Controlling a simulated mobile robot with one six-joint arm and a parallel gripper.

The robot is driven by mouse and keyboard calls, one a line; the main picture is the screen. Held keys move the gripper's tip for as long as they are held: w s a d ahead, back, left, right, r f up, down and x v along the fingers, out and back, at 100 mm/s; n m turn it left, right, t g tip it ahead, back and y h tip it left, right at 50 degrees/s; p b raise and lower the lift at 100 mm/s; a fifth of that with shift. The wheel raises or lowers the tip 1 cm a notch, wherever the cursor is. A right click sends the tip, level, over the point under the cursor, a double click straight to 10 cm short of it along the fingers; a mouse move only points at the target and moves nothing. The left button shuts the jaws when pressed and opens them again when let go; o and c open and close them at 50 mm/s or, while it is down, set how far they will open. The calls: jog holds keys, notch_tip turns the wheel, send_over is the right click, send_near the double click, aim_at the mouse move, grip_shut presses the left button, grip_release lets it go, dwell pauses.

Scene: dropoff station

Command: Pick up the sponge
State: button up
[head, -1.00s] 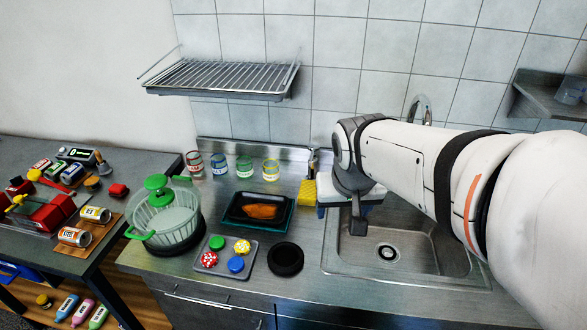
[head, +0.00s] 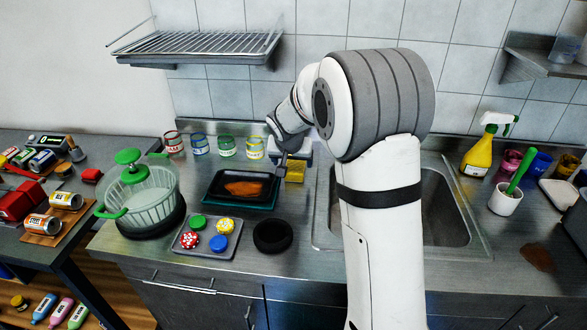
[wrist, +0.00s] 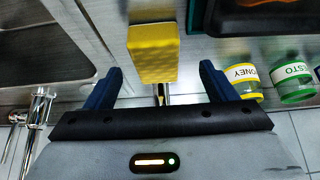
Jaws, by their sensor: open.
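The yellow sponge (head: 295,170) stands on the steel counter between the dark tray and the sink, partly hidden by my gripper in the head view. In the wrist view the sponge (wrist: 153,52) shows ahead of my gripper (wrist: 160,85), roughly centred between its two blue fingers. The fingers are open and apart, one on each side of the sponge's line. I see no contact with the sponge. In the head view my gripper (head: 282,160) is just beside the sponge, its fingers mostly hidden.
A dark tray (head: 212,200) with an orange-brown piece lies left of the sponge, and labelled jars (head: 255,148) stand behind it. The sink (head: 448,210) is to the right, with a tap (wrist: 38,110). A yellow spray bottle (head: 480,150) stands beyond the sink.

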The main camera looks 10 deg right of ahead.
aim_at(295, 165)
jog(key=x, duration=0.4)
jog(key=shift+w+d+f+p, duration=0.2)
jog(key=shift+w+d+p, duration=0.15)
jog(key=shift+d+p, duration=0.05)
jog(key=shift+c, duration=0.2)
jog(key=c, duration=1.1)
jog(key=shift+s+r, duration=0.1)
jog(key=shift+r, duration=0.05)
jog(key=shift+s+a+r+b, duration=0.1)
jog(key=shift+r+b, duration=0.1)
jog(key=shift+b, duration=0.1)
notch_tip(295, 165, up, 6)
jog(key=shift+r, duration=0.15)
jog(key=s+a+b, duration=0.1)
jog(key=s+a, duration=0.1)
jog(key=s, duration=0.4)
jog(key=s+a+b, duration=0.2)
jog(key=s, duration=0.4)
jog(key=s+a+b, duration=0.1)
jog(key=s+a, duration=0.1)
jog(key=s, duration=0.4)
jog(key=shift+s+b, duration=0.3)
jog(key=shift+s, duration=0.05)
